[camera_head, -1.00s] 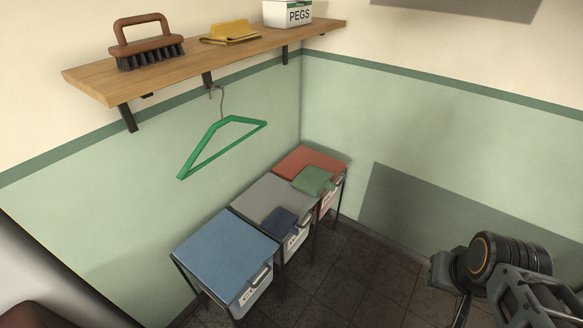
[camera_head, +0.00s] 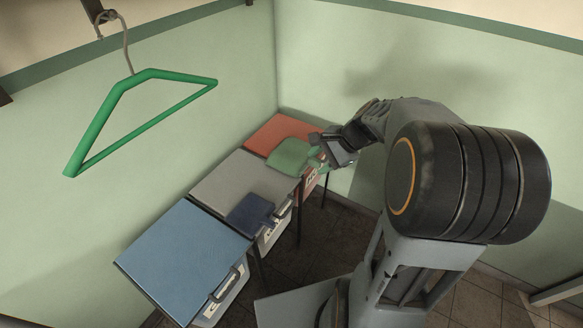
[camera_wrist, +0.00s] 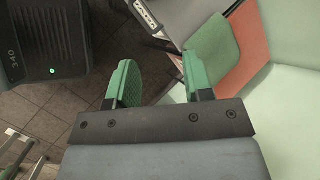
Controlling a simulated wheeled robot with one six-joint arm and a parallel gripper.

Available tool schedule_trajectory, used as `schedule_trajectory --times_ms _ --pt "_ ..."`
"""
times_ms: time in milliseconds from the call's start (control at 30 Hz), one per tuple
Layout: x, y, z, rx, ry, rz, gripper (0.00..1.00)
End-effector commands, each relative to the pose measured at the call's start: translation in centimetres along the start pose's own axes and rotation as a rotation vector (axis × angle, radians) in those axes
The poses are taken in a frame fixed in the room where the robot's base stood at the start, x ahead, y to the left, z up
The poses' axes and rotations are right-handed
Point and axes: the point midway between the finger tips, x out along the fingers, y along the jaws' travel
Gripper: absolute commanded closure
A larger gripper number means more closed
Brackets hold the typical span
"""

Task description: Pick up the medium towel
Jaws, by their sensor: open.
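Two small folded cloths that could be towels lie on the row of lidded bins; which is the medium one I cannot tell. A green cloth (camera_head: 288,154) lies at the red and grey bins; it also shows in the wrist view (camera_wrist: 216,47). A smaller navy cloth (camera_head: 250,213) lies at the front edge of the grey bin. My gripper (camera_head: 325,148) is at the right end of the green cloth. In the wrist view my gripper (camera_wrist: 161,80) has its green-padded fingers apart with nothing between them; the right finger overlaps the cloth's near edge in the picture.
The bins have a blue top (camera_head: 185,255), a grey top (camera_head: 225,184) and a red top (camera_head: 275,131), set along the wall with handles and labels in front. A green hanger (camera_head: 135,115) hangs on the wall at left. Dark tiled floor (camera_head: 322,232) lies in front.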

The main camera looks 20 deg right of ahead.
Motion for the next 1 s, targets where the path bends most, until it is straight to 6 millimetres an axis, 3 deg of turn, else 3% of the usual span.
schedule_trajectory --times_ms 33,200,300,400,600,1000 --pt "2.9 0.5 -4.1 0.163 -0.052 -0.063 0.53" --pt "5.5 0.0 -13.0 0.600 -0.223 -0.275 0.53" --pt "6.1 0.3 -17.2 0.775 -0.302 -0.374 0.53" --pt "6.3 0.7 -20.2 0.891 -0.359 -0.445 0.53" --pt "7.8 0.1 -22.5 0.979 -0.409 -0.504 0.53" --pt "12.5 -3.5 -21.9 0.982 -0.409 -0.507 0.53"
